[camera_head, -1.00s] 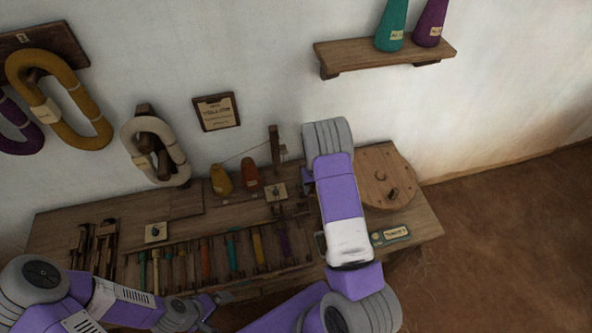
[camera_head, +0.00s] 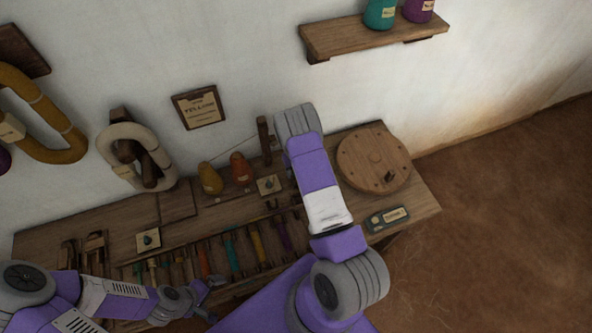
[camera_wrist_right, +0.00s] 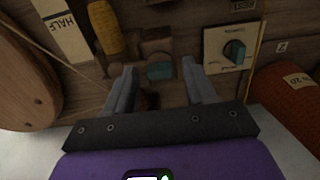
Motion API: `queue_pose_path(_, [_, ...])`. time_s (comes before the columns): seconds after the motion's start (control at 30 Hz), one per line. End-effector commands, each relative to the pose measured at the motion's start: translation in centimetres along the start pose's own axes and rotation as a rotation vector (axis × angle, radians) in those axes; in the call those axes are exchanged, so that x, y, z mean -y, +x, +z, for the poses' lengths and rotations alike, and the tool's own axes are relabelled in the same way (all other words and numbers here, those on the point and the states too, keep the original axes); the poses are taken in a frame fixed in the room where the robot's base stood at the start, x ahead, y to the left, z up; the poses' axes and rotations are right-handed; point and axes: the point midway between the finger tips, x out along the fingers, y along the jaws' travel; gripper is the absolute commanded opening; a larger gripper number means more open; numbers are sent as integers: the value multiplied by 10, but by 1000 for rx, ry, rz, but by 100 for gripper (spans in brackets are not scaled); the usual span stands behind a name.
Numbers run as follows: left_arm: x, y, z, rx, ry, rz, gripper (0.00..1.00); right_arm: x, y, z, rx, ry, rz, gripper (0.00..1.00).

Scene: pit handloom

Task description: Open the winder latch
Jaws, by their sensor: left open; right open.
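In the right wrist view, a small teal-faced block (camera_wrist_right: 160,69) sits by a dark wooden piece on the bench, between the fingertips. It may be the winder latch; I cannot tell for sure. In the head view the right arm hides that spot. My left gripper (camera_head: 208,291) is open and empty near the bench's front edge.
A round wooden disc (camera_head: 368,158) lies on the bench's right end, with a labelled dark device (camera_head: 387,218) in front. A yellow cone (camera_head: 210,179) and an orange cone (camera_head: 240,168) stand left of the right arm. Several tools lie in a row along the front.

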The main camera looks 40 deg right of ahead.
Motion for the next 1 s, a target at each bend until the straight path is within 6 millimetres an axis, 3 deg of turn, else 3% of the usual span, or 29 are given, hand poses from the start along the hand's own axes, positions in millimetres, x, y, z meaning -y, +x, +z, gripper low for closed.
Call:
queue_pose_path(0.23, [0,0,0,0,0,0,100,0,1,0,0,0,0,54])
queue_pose_path(0.6, [0,0,0,0,0,0,100,0,0,0,1,0,0,0])
queue_pose_path(1.0, [3,9,0,0,0,0,100,0,2,1,2,-87,-2,0])
